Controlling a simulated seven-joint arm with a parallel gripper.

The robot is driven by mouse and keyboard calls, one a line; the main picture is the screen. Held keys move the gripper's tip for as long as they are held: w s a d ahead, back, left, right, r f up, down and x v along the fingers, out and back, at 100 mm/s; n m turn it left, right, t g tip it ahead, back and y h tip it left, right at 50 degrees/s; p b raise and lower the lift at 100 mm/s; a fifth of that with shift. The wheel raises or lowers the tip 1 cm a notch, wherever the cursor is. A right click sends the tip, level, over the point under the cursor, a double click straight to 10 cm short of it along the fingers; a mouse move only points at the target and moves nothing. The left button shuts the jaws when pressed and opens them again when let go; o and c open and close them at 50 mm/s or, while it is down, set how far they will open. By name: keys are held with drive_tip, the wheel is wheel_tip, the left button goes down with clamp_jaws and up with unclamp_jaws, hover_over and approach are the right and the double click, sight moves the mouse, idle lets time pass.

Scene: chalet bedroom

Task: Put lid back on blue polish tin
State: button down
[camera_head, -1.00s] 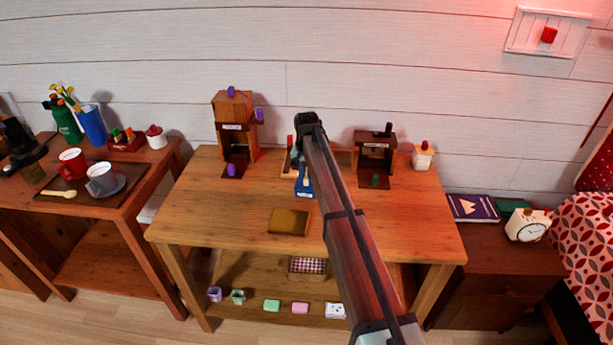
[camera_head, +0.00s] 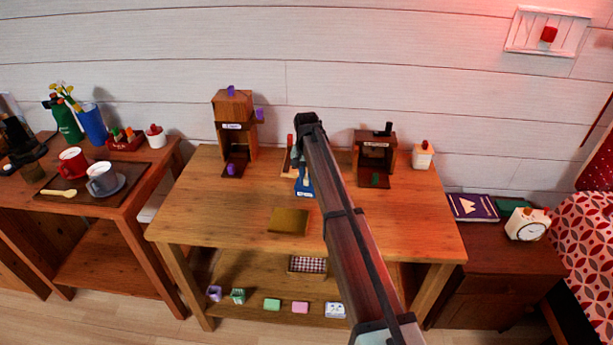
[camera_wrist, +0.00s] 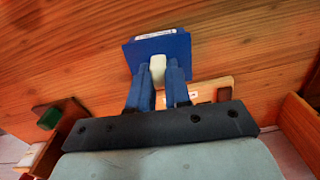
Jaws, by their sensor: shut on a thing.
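My gripper (camera_wrist: 158,80) is shut on a cream knob (camera_wrist: 157,66) in the wrist view. Just beyond the knob is a flat blue piece (camera_wrist: 165,45) with a white label along its far edge. The blue piece also shows in the head view (camera_head: 305,192), near the middle of the table, below my gripper (camera_head: 303,177). It looks like the blue polish tin or its lid. I cannot tell lid from tin, or whether the knobbed part rests on anything. My fingers hide part of it.
A wooden box with purple knobs (camera_head: 237,144) stands left on the table (camera_head: 375,220), and a dark-fronted box (camera_head: 388,147) stands right. A pale wooden piece (camera_wrist: 210,88) lies close to my fingers. A brown mat (camera_head: 289,221) lies in front. The table's right front is clear.

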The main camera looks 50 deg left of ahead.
drive_tip(key=c, duration=0.5)
unclamp_jaws()
drive_tip(key=shift+r, duration=0.15)
drive_tip(key=shift+r, duration=3.35)
clamp_jaws()
drive_tip(key=shift+f, duration=2.45)
drive_tip(key=shift+r, duration=0.1)
